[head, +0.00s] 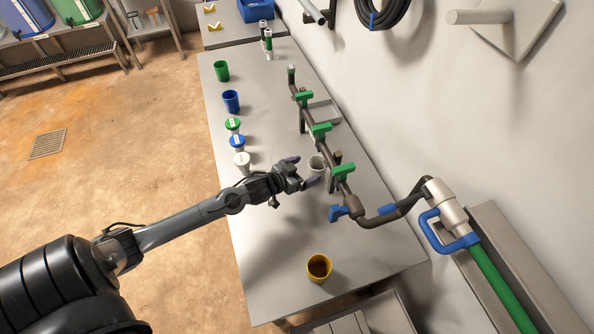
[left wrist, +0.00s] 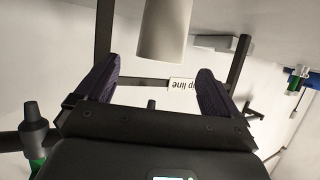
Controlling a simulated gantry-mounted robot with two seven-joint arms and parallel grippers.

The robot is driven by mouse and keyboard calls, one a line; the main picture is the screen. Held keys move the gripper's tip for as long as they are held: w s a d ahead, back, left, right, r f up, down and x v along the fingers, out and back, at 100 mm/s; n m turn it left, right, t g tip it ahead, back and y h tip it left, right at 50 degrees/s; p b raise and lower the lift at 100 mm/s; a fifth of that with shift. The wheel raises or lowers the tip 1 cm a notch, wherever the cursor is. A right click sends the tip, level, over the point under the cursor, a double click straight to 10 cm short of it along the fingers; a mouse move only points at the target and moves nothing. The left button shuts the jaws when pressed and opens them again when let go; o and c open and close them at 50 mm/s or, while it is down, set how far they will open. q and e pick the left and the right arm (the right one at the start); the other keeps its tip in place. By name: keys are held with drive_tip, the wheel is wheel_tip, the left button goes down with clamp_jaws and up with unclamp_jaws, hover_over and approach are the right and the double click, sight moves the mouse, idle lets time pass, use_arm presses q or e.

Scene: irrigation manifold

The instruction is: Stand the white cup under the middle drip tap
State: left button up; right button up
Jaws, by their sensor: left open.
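The white cup (head: 317,162) stands upright on the metal bench beside the pipe manifold. In the head view it shows between the middle green tap (head: 321,131) and the nearest green tap (head: 343,172). I cannot tell whether it is exactly under either outlet. My left gripper (head: 302,172) is open just left of the cup, with its fingers pointing towards it. In the left wrist view the pale cup wall (left wrist: 162,32) shows beyond and between the two open fingertips (left wrist: 158,85), with nothing gripped. My right gripper is not in view.
A yellow cup (head: 319,267) stands near the bench's front end. A blue cup (head: 231,101), a green cup (head: 221,71) and lidded containers (head: 237,143) line the left edge. A third green tap (head: 303,98) is farther along the pipe. The bench front-left is clear.

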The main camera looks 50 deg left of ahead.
use_arm(q)
drive_tip(key=s+d+g, duration=0.1)
drive_tip(key=s+d, duration=0.2)
drive_tip(key=s, duration=0.1)
drive_tip(key=s+d+g, duration=0.2)
drive_tip(key=s+d, duration=0.1)
drive_tip(key=s, duration=0.1)
drive_tip(key=s+d+g, duration=0.1)
drive_tip(key=s+d, duration=0.3)
drive_tip(key=shift+s+f+g+y, duration=0.2)
drive_tip(key=shift+f+g+y, duration=0.1)
drive_tip(key=shift+f, duration=0.1)
drive_tip(key=s+d+r+m+g, duration=0.1)
drive_tip(key=s+d+r+g, duration=0.1)
drive_tip(key=s, duration=0.4)
drive_tip(key=s+d+r+g, duration=0.2)
drive_tip(key=s+d+g, duration=0.1)
drive_tip(key=s+d, duration=0.2)
drive_tip(key=shift+s+m, duration=0.4)
drive_tip(key=shift+s, duration=0.8)
drive_tip(key=shift+r, duration=0.1)
